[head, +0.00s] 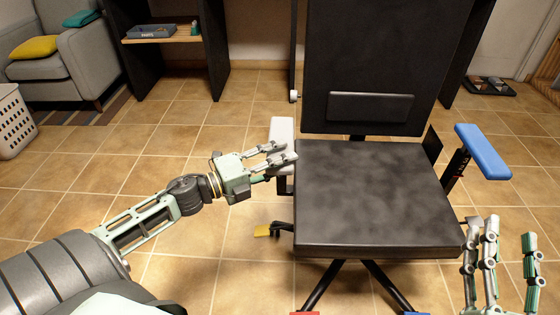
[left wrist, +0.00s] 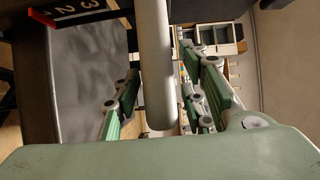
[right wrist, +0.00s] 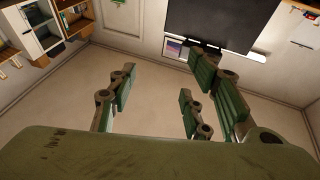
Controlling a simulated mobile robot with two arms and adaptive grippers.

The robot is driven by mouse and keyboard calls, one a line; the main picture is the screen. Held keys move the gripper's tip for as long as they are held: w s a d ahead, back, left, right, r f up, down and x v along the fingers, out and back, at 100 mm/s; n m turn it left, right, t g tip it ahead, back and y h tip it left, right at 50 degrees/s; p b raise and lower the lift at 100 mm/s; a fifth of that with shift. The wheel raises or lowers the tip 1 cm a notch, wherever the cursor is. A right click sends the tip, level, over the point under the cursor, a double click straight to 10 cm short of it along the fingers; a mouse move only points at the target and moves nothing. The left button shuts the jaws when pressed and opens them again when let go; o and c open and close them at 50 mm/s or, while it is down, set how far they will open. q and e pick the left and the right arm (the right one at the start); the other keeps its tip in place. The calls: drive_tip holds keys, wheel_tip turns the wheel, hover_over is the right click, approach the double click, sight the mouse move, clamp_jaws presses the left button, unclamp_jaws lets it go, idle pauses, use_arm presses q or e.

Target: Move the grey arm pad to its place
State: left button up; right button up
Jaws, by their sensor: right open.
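The grey arm pad (head: 282,129) is at the left side of the black office chair (head: 375,190), above the left armrest post (head: 285,185). I cannot tell whether it rests on the post. My left gripper (head: 283,154) is at the pad's near end. In the left wrist view the pad (left wrist: 155,65) runs lengthwise between my left fingers (left wrist: 160,90). Finger contact with it is unclear. My right gripper (head: 505,245) is open and empty at the lower right; its fingers also show in the right wrist view (right wrist: 158,85).
A blue arm pad (head: 483,150) is on the chair's right armrest. A grey armchair (head: 65,55), a white basket (head: 14,122) and a shelf with a tray (head: 165,31) stand further back. Tiled floor is clear at left.

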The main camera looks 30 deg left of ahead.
use_arm(q)
clamp_jaws()
idle(0.3)
wheel_tip(320, 180, up, 2)
drive_tip(key=shift+p, duration=1.1)
drive_tip(key=shift+a+r+p, duration=0.1)
drive_tip(key=shift+r+p, duration=0.55)
drive_tip(key=shift+p, duration=0.1)
use_arm(e)
drive_tip(key=s+d+f+g+h, duration=0.1)
drive_tip(key=f+g, duration=0.3)
drive_tip(key=f, duration=0.4)
drive_tip(key=s+d+f+g+h, duration=0.2)
drive_tip(key=f+g, duration=0.3)
drive_tip(key=f, duration=0.3)
drive_tip(key=shift+s+d+f+g, duration=0.15)
drive_tip(key=shift+s+f+g, duration=0.15)
drive_tip(key=shift+s+f, duration=0.1)
use_arm(q)
drive_tip(key=shift+o, duration=0.2)
unclamp_jaws()
drive_tip(key=shift+o, duration=0.6)
drive_tip(key=shift+f, duration=0.1)
